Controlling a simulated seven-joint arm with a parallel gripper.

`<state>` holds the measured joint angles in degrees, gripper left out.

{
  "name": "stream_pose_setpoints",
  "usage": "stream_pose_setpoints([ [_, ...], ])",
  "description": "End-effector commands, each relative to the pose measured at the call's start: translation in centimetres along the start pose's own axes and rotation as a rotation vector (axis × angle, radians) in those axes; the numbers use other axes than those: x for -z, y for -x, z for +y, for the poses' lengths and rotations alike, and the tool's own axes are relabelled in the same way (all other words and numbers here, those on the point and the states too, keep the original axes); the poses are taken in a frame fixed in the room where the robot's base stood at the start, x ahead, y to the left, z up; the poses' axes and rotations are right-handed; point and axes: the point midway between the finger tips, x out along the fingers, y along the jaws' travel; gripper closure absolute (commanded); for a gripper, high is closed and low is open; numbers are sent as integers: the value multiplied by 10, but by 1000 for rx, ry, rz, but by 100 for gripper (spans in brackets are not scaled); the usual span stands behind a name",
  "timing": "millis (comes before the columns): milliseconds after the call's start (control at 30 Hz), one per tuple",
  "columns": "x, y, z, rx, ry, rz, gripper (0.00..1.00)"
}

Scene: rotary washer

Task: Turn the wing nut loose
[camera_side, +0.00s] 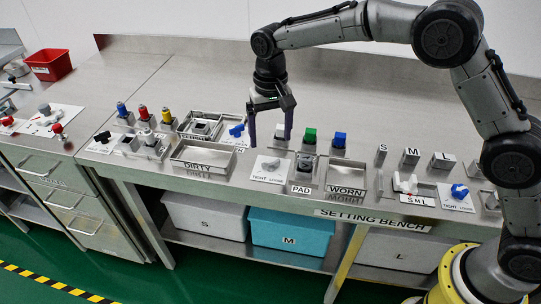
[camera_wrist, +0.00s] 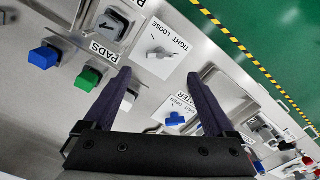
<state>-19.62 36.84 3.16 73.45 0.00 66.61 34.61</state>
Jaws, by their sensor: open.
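The grey wing nut (camera_side: 271,163) sits on a white plate (camera_side: 268,176) marked TIGHT and LOOSE, near the front of the bench. In the wrist view the wing nut (camera_wrist: 160,52) lies beyond my fingertips, between their lines, with its plate (camera_wrist: 166,69) fully in sight. My gripper (camera_side: 270,138) hangs above and behind the plate with its dark fingers pointing down. In the wrist view my gripper (camera_wrist: 161,80) is open, with nothing between the fingers. The fingers are apart from the nut.
The PAD holder (camera_side: 305,167) and WORN tray (camera_side: 347,193) stand right of the plate. The DIRTY tray (camera_side: 202,170) is to the left. A blue valve handle (camera_side: 237,130) and white, green (camera_side: 310,136) and blue (camera_side: 340,139) blocks stand behind. The bench's rear is clear.

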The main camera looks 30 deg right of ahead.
Motion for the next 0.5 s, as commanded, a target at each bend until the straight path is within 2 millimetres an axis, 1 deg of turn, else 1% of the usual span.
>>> stream_pose_setpoints([
  [33, 0, -12, 0, -3, 0, -4, 10],
  [100, -1, -26, 1, -3, 0, -4, 10],
  [300, 0, -57, 0, -2, 0, -2, 10],
  [400, 0, -67, 0, 0, 0, -1, 10],
  [500, 0, -72, 0, 0, 0, 0, 10],
])
